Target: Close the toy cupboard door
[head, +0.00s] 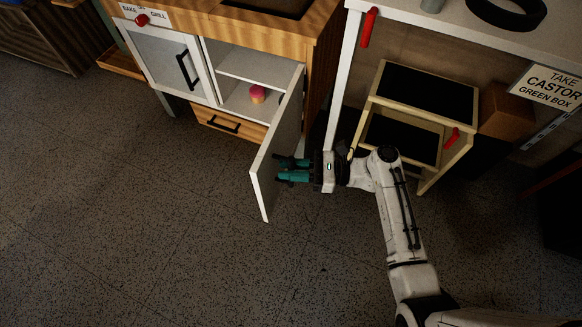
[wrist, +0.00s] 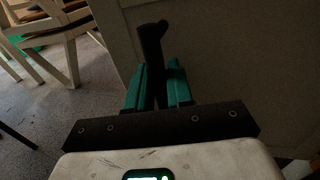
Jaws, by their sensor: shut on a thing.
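The toy cupboard door (head: 276,150) stands wide open, swung out from the right side of the open compartment in the head view. My gripper (head: 292,169) is at the outer face of the door, to its right. In the wrist view, the teal fingers of my gripper (wrist: 158,88) are on either side of the door's black handle (wrist: 152,45) and are shut on it. The door's flat face (wrist: 235,60) fills the right of the wrist view. The handle cannot be made out in the head view.
The cupboard's open compartment (head: 241,85) has a shelf and a pink-topped item (head: 258,94) inside. A shut white door (head: 172,62) and a wooden drawer (head: 228,121) adjoin it. A step stool (head: 418,105) stands right of my gripper. Floor in front is clear.

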